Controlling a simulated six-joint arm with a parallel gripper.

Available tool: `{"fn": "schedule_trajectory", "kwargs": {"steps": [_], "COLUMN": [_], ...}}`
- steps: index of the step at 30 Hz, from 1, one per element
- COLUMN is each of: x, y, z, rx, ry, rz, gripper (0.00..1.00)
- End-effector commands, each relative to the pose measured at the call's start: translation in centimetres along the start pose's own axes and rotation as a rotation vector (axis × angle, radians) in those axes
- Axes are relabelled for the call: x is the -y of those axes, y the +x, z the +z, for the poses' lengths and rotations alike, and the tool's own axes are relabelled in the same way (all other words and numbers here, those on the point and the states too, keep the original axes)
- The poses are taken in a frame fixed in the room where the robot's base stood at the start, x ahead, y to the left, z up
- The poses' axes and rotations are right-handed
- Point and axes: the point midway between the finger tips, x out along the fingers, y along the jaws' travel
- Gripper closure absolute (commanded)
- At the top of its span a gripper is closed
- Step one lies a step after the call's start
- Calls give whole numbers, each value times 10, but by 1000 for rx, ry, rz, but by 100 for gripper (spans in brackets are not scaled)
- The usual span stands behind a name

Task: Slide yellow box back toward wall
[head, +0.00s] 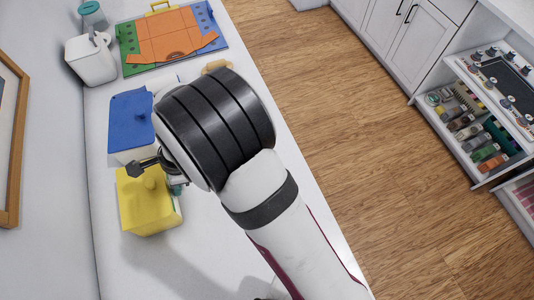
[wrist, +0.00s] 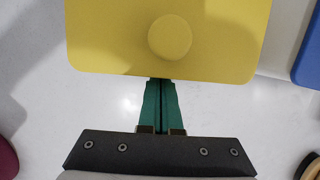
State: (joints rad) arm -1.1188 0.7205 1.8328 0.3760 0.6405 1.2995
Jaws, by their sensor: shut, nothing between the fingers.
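The yellow box (head: 146,203) stands on the white counter near the wall, on the left side of the head view. Its lid with a round knob fills the top of the wrist view (wrist: 115,40). My gripper (wrist: 161,84) is shut and empty, with its green fingertips at the near edge of the lid. I cannot tell whether they touch the box or reach under the lid edge. In the head view my gripper (head: 176,189) shows in part at the box's right side, and my arm hides the rest.
A blue-lidded box (head: 130,118) stands just beyond the yellow box. Farther back are a white canister (head: 92,62) and a coloured board (head: 170,38). The wall (head: 55,150) runs along the left. The counter (head: 125,275) in front of the yellow box is clear.

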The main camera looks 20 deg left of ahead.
Motion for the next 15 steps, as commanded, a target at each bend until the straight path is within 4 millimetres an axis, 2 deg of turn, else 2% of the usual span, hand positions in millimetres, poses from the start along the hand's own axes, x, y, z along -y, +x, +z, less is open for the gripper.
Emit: {"fn": "schedule_trajectory", "kwargs": {"steps": [11,15], "x": [0,1], "y": [0,-8], "z": [-1,-25], "rx": [0,1], "ry": [1,6], "rz": [0,-2], "gripper": [100,100]}}
